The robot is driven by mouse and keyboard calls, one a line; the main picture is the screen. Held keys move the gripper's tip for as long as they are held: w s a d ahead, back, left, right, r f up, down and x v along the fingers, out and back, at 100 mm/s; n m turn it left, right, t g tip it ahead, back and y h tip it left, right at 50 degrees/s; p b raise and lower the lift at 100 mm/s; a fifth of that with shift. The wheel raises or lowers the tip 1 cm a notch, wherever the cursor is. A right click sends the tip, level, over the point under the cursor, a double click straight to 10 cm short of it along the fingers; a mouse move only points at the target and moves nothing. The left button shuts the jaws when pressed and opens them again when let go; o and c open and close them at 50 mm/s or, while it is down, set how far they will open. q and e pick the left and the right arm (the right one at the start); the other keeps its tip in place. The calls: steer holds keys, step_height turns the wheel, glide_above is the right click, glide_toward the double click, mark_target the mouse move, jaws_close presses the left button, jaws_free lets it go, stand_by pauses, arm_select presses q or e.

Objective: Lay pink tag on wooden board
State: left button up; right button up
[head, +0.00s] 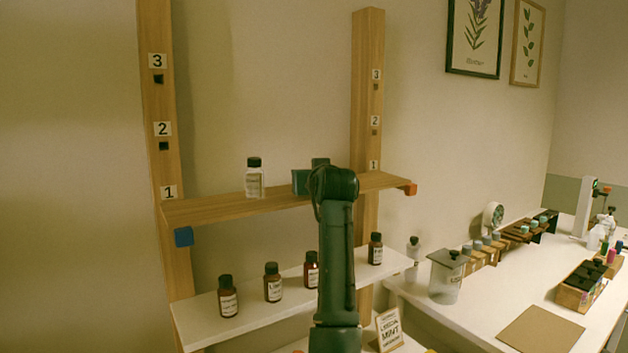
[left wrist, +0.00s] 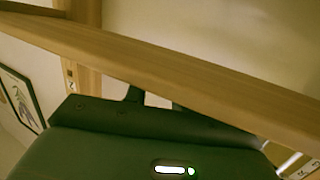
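No pink tag shows in either view. The wooden board (head: 225,206) is a shelf between two numbered posts, tilted slightly up to the right and level with the number 1 marks. A dark green arm of mine rises in front of it and hides part of it. In the left wrist view the board (left wrist: 200,88) crosses the picture close above my left gripper (left wrist: 157,99). Two dark finger parts show with a pale gap between them, but their tips are hidden behind the board. My right gripper is not in view.
A clear bottle (head: 255,180) with a black cap stands on the board. Several brown bottles stand on the lower white shelf (head: 245,318). A blue block (head: 183,237) and an orange block (head: 411,189) sit at the board's ends. A brown mat (head: 541,330) lies on the right table.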

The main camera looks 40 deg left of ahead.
arm_select(q)
steer(key=b+v, duration=0.3)
steer(key=v, duration=0.8)
steer(key=shift+s+d, duration=0.25)
steer(key=shift+d, duration=0.1)
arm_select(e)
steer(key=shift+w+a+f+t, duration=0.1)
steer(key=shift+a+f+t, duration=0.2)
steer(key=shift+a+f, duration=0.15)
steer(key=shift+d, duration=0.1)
arm_select(q)
steer(key=shift+f, duration=0.1)
